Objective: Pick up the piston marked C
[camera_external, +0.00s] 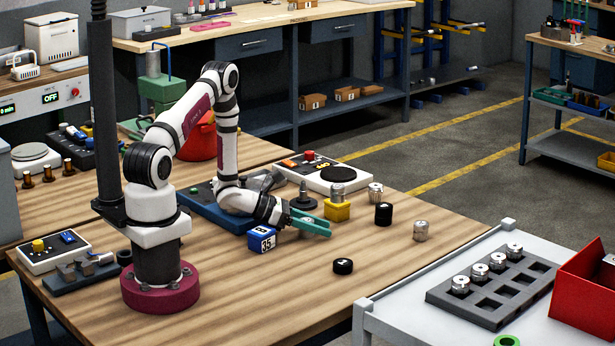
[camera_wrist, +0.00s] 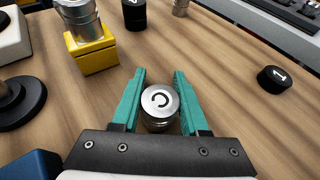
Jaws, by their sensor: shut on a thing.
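The piston marked C (camera_wrist: 159,100) is a short silver cylinder with a dark C on its top face. In the wrist view it stands between the two teal fingers of my gripper (camera_wrist: 159,74), close to the palm. My gripper is shut on it. In the external view my gripper (camera_external: 312,226) is low over the wooden table, and the piston is mostly hidden by the fingers. I cannot tell whether the piston touches the table.
A yellow block (camera_external: 337,211) bearing a silver cylinder stands just beyond the fingers. A blue block (camera_external: 262,241) is beside my wrist. Black cylinders (camera_external: 383,214) (camera_external: 343,266) and silver pistons (camera_external: 420,230) stand nearby. A dark tray (camera_external: 470,308) holds several pistons beside a red bin (camera_external: 580,300).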

